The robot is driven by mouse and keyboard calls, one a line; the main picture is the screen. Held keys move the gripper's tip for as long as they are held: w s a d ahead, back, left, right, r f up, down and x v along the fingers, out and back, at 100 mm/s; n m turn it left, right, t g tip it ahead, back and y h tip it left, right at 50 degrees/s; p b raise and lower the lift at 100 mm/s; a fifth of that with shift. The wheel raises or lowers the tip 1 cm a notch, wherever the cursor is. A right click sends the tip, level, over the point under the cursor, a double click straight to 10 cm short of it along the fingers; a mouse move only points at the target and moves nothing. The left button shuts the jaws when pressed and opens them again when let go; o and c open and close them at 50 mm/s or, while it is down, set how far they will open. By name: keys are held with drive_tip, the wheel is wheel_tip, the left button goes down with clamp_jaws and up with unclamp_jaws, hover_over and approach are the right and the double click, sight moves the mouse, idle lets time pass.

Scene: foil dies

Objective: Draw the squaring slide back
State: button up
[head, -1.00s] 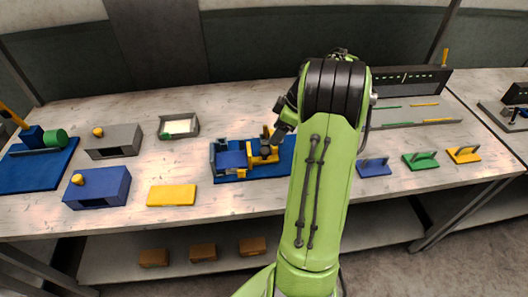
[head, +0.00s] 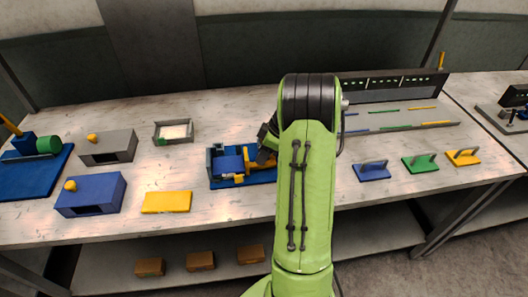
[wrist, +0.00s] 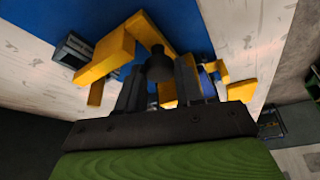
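The squaring fixture (head: 222,183) is a blue base with blue blocks and yellow parts, near the middle of the bench. Its yellow parts (head: 266,158) at the right end appear to belong to the squaring slide. In the wrist view a yellow bar (wrist: 105,57) and a yellow upright piece (wrist: 145,32) show near a dark knob (wrist: 158,66). My gripper (wrist: 160,76) has its two dark fingers on either side of this knob. I cannot tell whether they press on it. In the head view my gripper (head: 265,145) is at the fixture's right end, partly hidden by my arm.
A yellow plate (head: 167,202), a blue box (head: 92,195), a grey box (head: 108,149) and a small grey tray (head: 173,132) are left of the fixture. Blue (head: 372,172), green (head: 420,164) and yellow (head: 463,158) handled plates are at right. A black-backed rack stands behind them.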

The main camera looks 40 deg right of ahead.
clamp_jaws()
drive_tip(key=s+d, duration=0.1)
drive_tip(key=d, duration=0.1)
drive_tip(key=s+d, duration=0.1)
drive_tip(key=d, duration=0.1)
drive_tip(key=s+d+p, duration=0.1)
drive_tip(key=s+d, duration=0.1)
drive_tip(key=shift+s, duration=0.1)
drive_tip(key=o, duration=0.8)
unclamp_jaws()
drive_tip(key=shift+s+d, duration=0.1)
drive_tip(key=shift+o, duration=0.2)
drive_tip(key=shift+r, duration=0.1)
drive_tip(key=p+v, duration=0.5)
drive_tip(key=v, duration=1)
drive_tip(key=shift+r, duration=0.35)
